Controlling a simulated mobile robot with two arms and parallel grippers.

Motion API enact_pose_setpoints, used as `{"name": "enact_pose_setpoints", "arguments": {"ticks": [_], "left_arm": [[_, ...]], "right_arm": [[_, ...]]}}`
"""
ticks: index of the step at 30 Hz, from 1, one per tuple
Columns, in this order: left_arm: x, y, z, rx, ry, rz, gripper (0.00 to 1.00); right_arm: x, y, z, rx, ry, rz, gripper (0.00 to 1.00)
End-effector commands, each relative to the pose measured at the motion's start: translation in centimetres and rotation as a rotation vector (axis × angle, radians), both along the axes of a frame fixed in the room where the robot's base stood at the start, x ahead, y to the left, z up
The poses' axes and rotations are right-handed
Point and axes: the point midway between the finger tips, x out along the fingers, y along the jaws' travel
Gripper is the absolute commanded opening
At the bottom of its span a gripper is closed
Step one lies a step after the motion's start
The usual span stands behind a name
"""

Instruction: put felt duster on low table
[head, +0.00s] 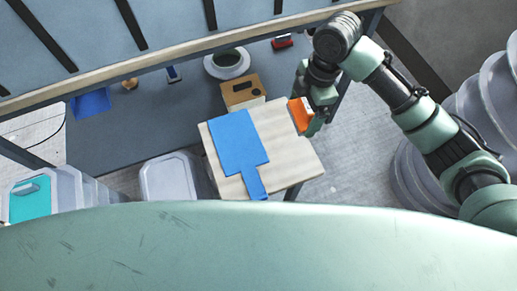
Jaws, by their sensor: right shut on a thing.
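The felt duster (300,114), an orange block with a pale edge, is in my right gripper (306,112). The gripper is shut on it and partly hides it. It shows at the right edge of the low table (288,145), which has a pale wooden top. I cannot tell whether the duster touches the table. My left gripper is not in view.
A blue paddle-shaped sheet (238,145) covers the table's left part; its right part is bare. Behind stand a brown box (243,91) and a white dish (227,64). Grey bins (168,179) stand left, stacked grey tubs (485,100) right. A wood-edged bench (150,61) spans the back.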

Motion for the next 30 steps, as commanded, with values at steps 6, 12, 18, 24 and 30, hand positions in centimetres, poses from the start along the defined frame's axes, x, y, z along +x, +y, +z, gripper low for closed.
{"name": "enact_pose_setpoints", "arguments": {"ticks": [6, 12, 18, 24, 30], "left_arm": [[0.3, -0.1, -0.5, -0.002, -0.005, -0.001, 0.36], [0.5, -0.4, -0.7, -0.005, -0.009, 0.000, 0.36], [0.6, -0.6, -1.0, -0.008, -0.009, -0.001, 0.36], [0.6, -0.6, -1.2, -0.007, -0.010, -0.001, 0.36], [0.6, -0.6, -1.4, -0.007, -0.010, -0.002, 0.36]], "right_arm": [[0.3, 0.4, -1.4, -0.001, 0.004, 0.083, 0.53], [0.2, 0.4, -6.5, -0.002, 0.006, 0.083, 0.53], [0.2, 0.4, -11.8, -0.001, 0.005, 0.083, 0.53], [0.3, 0.4, -15.2, -0.001, 0.001, 0.082, 0.53], [0.3, 0.4, -17.0, -0.001, 0.002, 0.083, 0.53]]}}
